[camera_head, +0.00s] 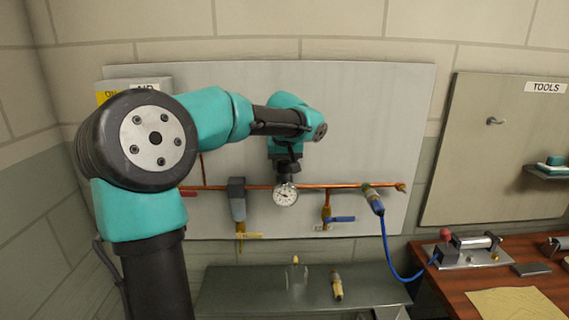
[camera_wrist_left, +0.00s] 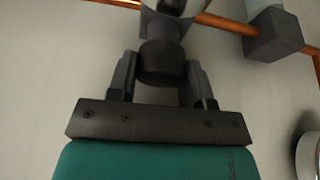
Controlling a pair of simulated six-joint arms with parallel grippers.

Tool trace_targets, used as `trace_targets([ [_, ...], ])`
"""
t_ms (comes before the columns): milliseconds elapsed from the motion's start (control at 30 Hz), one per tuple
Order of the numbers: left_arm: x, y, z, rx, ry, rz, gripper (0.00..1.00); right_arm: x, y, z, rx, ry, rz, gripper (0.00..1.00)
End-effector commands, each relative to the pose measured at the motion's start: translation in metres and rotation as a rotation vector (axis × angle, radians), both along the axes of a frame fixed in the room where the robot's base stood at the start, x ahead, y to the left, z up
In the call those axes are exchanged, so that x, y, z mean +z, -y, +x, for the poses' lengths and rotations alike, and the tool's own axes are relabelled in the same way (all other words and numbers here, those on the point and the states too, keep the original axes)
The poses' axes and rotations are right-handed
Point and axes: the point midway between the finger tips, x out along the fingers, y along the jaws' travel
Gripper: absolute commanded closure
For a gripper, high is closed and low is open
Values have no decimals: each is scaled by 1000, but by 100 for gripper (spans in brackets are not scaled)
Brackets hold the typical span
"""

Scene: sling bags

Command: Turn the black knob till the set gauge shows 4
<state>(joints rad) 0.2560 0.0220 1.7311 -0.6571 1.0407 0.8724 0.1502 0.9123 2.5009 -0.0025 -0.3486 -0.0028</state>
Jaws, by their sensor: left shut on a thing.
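The black knob (camera_wrist_left: 161,62) sits between the two fingers of my left gripper (camera_wrist_left: 160,75) in the left wrist view. The gripper is shut on the knob, one finger on each side. In the head view my left gripper (camera_head: 287,168) reaches down to the knob from above, and the knob is mostly hidden there. The round white gauge (camera_head: 285,194) is just below it on the copper pipe. Its needle and numbers are too small to read. My right gripper is not in view.
A copper pipe (camera_head: 340,187) runs along the grey panel (camera_head: 380,110). A grey filter unit (camera_head: 237,205) hangs left of the gauge, and a blue-handled valve (camera_head: 340,219) is to its right. A blue hose (camera_head: 388,245) runs down to a wooden bench (camera_head: 480,282). A metal shelf (camera_head: 240,287) is below.

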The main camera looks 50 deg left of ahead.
Motion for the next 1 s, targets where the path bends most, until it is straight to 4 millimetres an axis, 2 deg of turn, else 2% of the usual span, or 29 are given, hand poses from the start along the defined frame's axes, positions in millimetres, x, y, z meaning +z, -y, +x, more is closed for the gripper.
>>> trace_targets([
  [400,0,0,0,-260,0,0,78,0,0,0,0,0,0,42],
  [800,0,0,0,-295,0,1,78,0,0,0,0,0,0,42],
  [833,0,0,0,-295,0,1,53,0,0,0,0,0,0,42],
  [1000,0,0,0,-295,0,1,37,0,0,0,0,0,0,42],
])
